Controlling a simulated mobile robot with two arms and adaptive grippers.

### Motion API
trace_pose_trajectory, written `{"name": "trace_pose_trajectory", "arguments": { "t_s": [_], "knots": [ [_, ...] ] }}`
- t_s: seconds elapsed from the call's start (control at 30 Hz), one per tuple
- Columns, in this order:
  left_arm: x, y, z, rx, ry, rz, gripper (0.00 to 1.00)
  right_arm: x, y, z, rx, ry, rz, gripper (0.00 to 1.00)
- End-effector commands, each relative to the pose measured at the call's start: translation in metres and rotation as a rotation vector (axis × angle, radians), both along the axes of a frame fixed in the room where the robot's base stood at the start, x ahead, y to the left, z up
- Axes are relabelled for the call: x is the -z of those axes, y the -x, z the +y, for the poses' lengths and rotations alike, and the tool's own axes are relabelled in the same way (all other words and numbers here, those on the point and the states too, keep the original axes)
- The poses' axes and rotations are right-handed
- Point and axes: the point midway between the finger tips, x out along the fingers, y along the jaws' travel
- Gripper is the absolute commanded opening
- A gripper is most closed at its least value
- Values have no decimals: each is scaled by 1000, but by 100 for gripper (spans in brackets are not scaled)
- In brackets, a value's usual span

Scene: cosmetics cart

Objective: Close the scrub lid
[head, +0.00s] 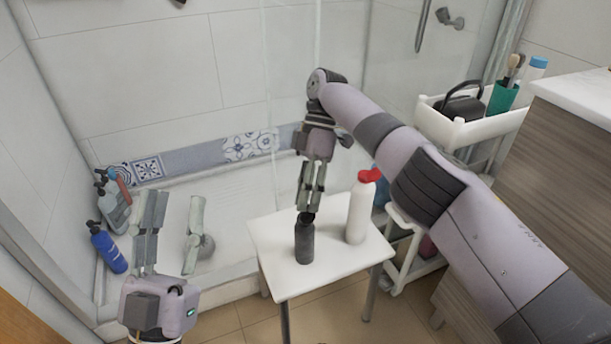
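A dark grey bottle (304,243) stands upright on a small white table (290,280); it appears to be the scrub. Its black lid (306,217) is at the top, partly hidden by my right gripper. My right gripper (308,207) points down over the bottle, with its fingers close together and their tips at the lid. Whether they grip the lid is too small to tell. My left gripper (172,215) is open and empty, its fingers pointing up, left of the table and apart from it.
A white bottle with a red top (357,212) stands on the table, right of the dark bottle. A white cart (455,132) holds a black bag and a green cup. A blue bottle (108,250) and others stand at the left by the shower tray. A wooden cabinet (560,150) is at right.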

Motion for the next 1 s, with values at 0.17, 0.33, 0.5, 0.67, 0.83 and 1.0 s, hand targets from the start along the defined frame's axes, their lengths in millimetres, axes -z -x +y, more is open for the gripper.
{"name": "trace_pose_trajectory", "arguments": {
  "t_s": [0.17, 0.33, 0.5, 0.67, 0.83, 1.0],
  "knots": [
    [0, 0, 0, 0, 0, -1, 40, -28, 0, -1, 0, 5, -3, 30],
    [0, 0, 0, -1, 0, -1, 40, -49, 1, -1, 0, 4, -2, 30],
    [0, 0, 0, -1, 0, -1, 40, -62, 1, 0, 0, 2, 0, 30],
    [0, 0, 0, -1, 0, -1, 40, -67, 2, 0, 0, 1, 1, 30],
    [0, 0, 0, -1, 0, -1, 40, -68, 2, 0, 1, 0, 1, 30],
    [-1, 2, 0, -1, -1, -3, 40, -68, 2, 0, 1, 0, 1, 30]
  ]
}}
